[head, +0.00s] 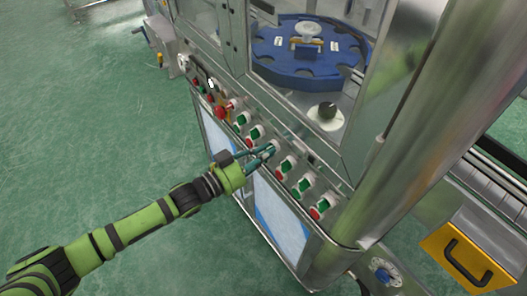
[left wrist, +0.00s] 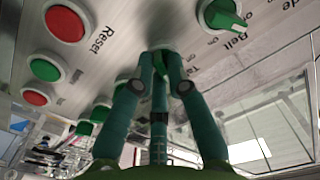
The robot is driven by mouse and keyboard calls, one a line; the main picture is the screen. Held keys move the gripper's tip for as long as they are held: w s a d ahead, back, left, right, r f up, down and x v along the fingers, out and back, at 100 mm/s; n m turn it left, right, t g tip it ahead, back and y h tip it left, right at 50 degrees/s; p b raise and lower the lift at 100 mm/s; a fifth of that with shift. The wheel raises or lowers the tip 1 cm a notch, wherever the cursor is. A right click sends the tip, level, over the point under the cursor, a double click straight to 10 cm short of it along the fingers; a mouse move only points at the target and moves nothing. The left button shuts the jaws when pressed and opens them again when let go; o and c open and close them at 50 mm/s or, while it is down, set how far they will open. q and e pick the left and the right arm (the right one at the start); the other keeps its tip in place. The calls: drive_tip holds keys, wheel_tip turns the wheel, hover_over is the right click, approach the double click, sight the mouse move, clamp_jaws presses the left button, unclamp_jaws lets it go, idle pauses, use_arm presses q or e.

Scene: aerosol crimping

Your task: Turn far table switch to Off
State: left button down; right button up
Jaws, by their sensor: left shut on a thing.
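My left gripper (head: 268,152) reaches the sloping control panel (head: 275,128) from the left in the head view. In the left wrist view its fingertips (left wrist: 161,56) are shut on a green switch knob (left wrist: 161,50) at the panel. The fingers hide most of this knob, and its label and setting cannot be read. I cannot tell whether it is the far table switch. My right gripper is not in view.
Other green switches (head: 285,165) and red buttons (head: 320,208) stand close on both sides of my gripper. A red "Reset" button (left wrist: 66,22) shows in the left wrist view. Behind glass is a blue turntable (head: 305,68). Open green floor (head: 100,100) lies left.

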use_arm(q)
drive_tip(key=n, duration=0.9)
drive_tip(key=shift+r, duration=0.2)
drive_tip(key=shift+n, duration=0.3)
drive_tip(key=c, duration=1.2)
unclamp_jaws()
drive_tip(key=v, duration=1.2)
